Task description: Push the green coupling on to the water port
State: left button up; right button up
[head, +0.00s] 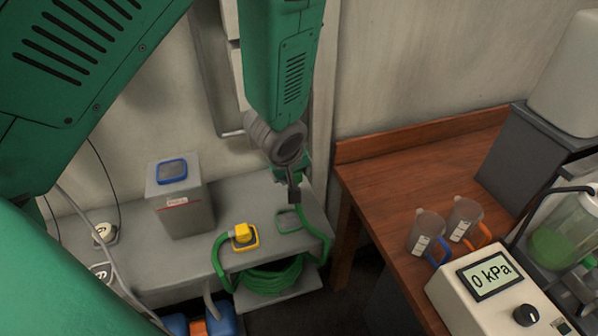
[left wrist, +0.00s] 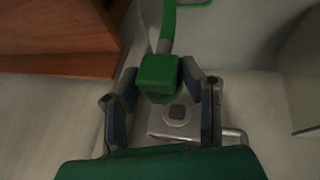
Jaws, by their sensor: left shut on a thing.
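The green coupling (left wrist: 158,74) is a green block on the end of a green hose, between the fingers of my left gripper (left wrist: 163,88) in the left wrist view. In the head view my left gripper (head: 293,188) is over the back right of the grey bench, and it mostly hides the coupling. The gripper is shut on the coupling. My right gripper is not in view.
A coiled green hose (head: 270,280) lies below. At right, a wooden table (head: 385,190) bears cups and a gauge reading 0 kPa (head: 488,280).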

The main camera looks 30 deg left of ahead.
pick_arm(q)
jog(key=w+a, duration=0.4)
jog(key=shift+a, duration=0.4)
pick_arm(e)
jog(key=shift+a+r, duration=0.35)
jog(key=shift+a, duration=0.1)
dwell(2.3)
